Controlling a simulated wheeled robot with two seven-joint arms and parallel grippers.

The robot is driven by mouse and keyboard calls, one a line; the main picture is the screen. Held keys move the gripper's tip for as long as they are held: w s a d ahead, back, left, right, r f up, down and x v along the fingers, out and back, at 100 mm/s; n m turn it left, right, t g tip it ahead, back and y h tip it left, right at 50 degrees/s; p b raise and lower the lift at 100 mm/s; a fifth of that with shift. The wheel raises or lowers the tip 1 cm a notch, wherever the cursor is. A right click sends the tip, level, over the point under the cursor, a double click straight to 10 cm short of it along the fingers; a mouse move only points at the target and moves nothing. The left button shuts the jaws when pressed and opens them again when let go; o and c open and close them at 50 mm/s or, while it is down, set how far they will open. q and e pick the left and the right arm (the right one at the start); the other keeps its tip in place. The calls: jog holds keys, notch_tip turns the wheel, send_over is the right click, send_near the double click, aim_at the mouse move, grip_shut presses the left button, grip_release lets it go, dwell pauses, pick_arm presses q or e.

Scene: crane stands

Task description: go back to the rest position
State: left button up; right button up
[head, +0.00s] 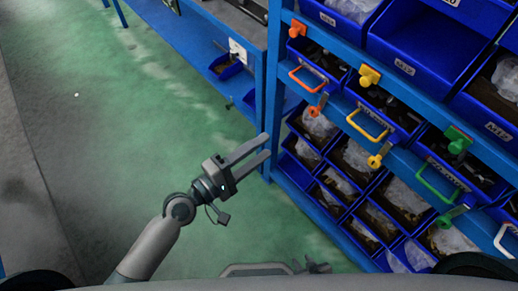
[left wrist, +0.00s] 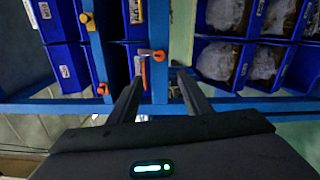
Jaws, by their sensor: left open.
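My left gripper (head: 266,146) reaches up and right over the green floor, its two fingers apart and nothing between them. Its tips are near the blue rack post, left of the bins. In the left wrist view, the open fingers (left wrist: 160,77) point at the rack, with an orange handle (left wrist: 144,72) seen beyond them; whether they touch anything is not clear. A small dark part at the bottom edge of the head view looks like my right gripper (head: 315,266); its jaws cannot be made out.
A blue rack (head: 262,95) with blue bins (head: 425,45) fills the right. Orange (head: 308,80), yellow (head: 367,125) and green (head: 436,183) handles stick out from it. A lower blue shelf (head: 195,55) stands behind. The green floor (head: 130,110) at left is clear.

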dwell(0.3)
pick_arm(q)
jog(key=a+f+m+y, duration=0.2)
jog(key=a+f+y, duration=0.25)
jog(key=f, duration=0.95)
jog(key=a+f+m+y, duration=0.2)
jog(key=a+f+y, duration=0.3)
jog(key=f, duration=1)
jog(key=s+a+f+m+g+y, duration=0.1)
jog(key=s+a+f+m, duration=0.3)
jog(key=s+f, duration=0.6)
jog(key=s+a+f+m+g+y, duration=0.2)
jog(key=s+a+f, duration=0.4)
jog(key=s+f, duration=0.4)
notch_tip(320, 180, down, 3)
jog(key=shift+s+a+f+m+g, duration=0.2)
jog(key=shift+s+m+g, duration=0.2)
jog(key=shift+m+g, duration=0.5)
